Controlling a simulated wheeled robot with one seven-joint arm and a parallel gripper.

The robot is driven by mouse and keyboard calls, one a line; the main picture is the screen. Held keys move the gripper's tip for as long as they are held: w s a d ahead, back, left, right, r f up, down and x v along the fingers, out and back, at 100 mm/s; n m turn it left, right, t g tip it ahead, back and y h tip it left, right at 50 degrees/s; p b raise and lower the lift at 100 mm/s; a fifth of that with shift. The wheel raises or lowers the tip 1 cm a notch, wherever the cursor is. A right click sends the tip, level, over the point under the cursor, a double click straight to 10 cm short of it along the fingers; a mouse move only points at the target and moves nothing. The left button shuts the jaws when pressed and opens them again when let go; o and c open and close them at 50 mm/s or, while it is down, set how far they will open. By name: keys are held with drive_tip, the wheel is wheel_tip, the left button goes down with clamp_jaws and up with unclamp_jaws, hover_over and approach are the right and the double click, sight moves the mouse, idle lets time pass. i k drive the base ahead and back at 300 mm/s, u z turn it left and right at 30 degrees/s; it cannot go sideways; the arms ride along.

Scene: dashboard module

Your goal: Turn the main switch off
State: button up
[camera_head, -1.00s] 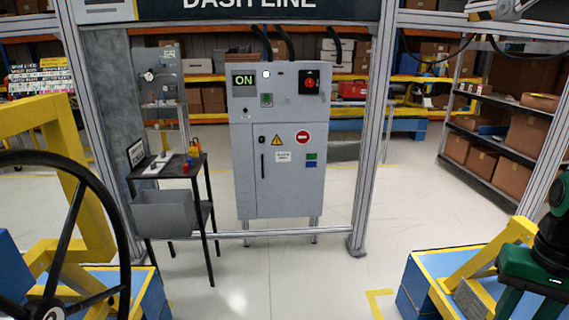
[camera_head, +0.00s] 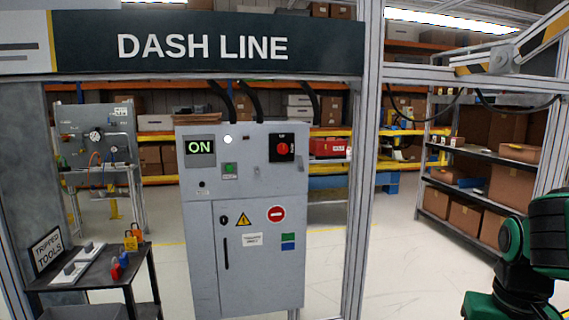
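The main switch (camera_head: 282,149) is a red rotary knob on a black plate, at the upper right of a grey electrical cabinet (camera_head: 205,260). A lit display (camera_head: 200,147) at the cabinet's upper left reads ON in green. A white lamp (camera_head: 229,140) beside it looks lit. A green button (camera_head: 229,168) sits below the lamp. Part of my green and black arm shows at the lower right, well apart from the cabinet. My gripper is not in view.
A small black table (camera_head: 150,282) at the lower left holds padlocks (camera_head: 131,239) and a "TRIPPED TOOLS" sign (camera_head: 47,252). A frame post (camera_head: 363,200) stands right of the cabinet. A shelf with boxes (camera_head: 470,212) is at the right. Floor between post and shelf is clear.

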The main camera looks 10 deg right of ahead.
sight(283, 148)
drive_tip(key=i, duration=1.35)
drive_tip(key=u, duration=0.05)
